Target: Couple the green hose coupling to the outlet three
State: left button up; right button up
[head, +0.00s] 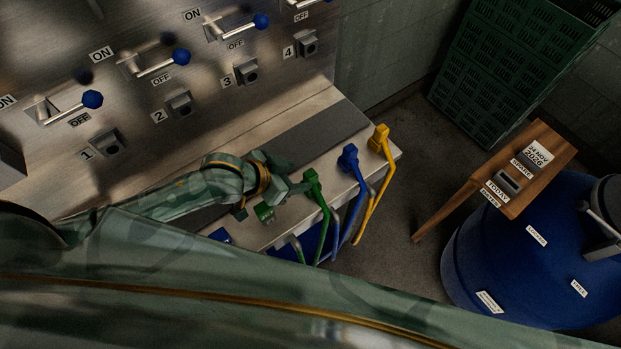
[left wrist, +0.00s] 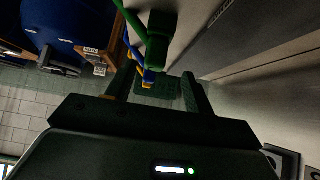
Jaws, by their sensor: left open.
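The green hose coupling (head: 312,178) stands at the front edge of the metal ledge, with its green hose hanging down. My left gripper (head: 290,178) is open just to the left of it; I cannot tell whether they touch. In the left wrist view the green coupling (left wrist: 161,28) shows beyond the open fingers (left wrist: 158,84), roughly in line with the gap between them. Outlet three (head: 246,72) is a grey fitting with a dark opening on the steel panel, beside the label 3, and nothing is attached to it. My right gripper is not in view.
A blue coupling (head: 348,158) and a yellow coupling (head: 380,138) stand close to the right of the green one. Blue-knobbed levers (head: 182,57) stick out above the outlets. A blue drum (head: 480,250), a wooden stool (head: 530,170) and green crates (head: 490,70) stand at right.

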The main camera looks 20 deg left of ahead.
aim_at(306, 176)
pick_arm(q)
jog(key=x, duration=0.3)
jog(key=b+x, duration=0.1)
jog(key=x, duration=0.2)
jog(key=shift+d+r, duration=0.2)
jog(key=shift+d, duration=0.15)
jog(key=shift+s, duration=0.15)
jog(key=c, duration=1.1)
